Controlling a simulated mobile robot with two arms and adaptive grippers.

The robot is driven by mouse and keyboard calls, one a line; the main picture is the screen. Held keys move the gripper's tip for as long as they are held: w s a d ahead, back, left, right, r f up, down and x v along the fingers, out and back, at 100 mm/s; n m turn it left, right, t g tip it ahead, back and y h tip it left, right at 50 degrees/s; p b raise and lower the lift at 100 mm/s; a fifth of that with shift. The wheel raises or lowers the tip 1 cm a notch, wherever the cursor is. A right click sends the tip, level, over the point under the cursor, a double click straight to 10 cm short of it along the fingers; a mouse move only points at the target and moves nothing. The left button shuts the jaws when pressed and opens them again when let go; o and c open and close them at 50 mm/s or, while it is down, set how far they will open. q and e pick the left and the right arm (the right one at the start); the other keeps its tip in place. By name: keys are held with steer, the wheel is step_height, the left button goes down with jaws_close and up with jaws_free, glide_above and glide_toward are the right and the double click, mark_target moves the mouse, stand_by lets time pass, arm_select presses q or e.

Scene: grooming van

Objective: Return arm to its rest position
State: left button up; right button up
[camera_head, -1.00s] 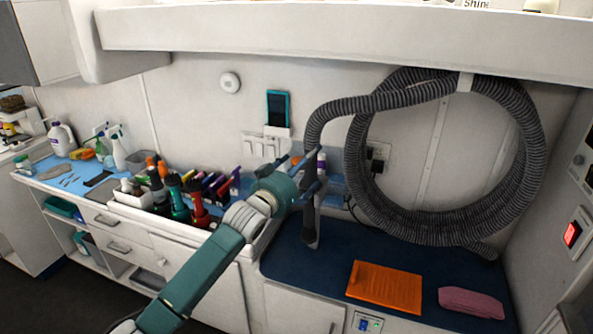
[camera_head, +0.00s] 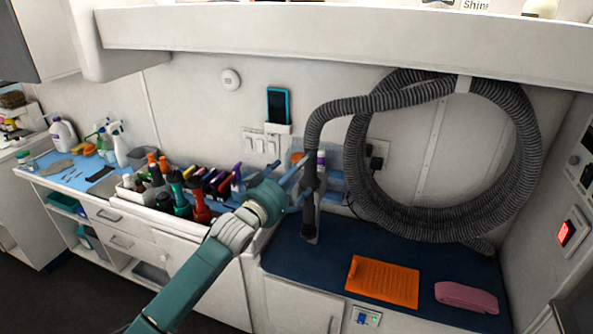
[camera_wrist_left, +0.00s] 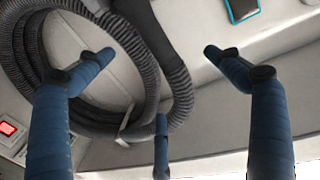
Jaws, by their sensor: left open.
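My left arm comes in from the bottom in the head view, and my left gripper (camera_head: 303,182) is in front of the hanging end of the grey hose. Its blue fingers also show in the wrist view (camera_wrist_left: 158,78). They are spread apart with nothing between them. The ribbed hose (camera_head: 519,185) hangs in a large coil on the wall, and its dark nozzle (camera_head: 310,222) points down over the blue counter mat. In the wrist view the hose (camera_wrist_left: 27,60) passes behind the fingers. I cannot tell whether a finger touches the hose. My right gripper is not in view.
A bin of bottles and brushes (camera_head: 160,204) stands left of the gripper. An orange mat (camera_head: 383,283) and a pink folded towel (camera_head: 466,297) lie on the blue-topped counter (camera_head: 335,262). A white shelf (camera_head: 300,32) overhangs above. A phone (camera_head: 278,105) is on the wall.

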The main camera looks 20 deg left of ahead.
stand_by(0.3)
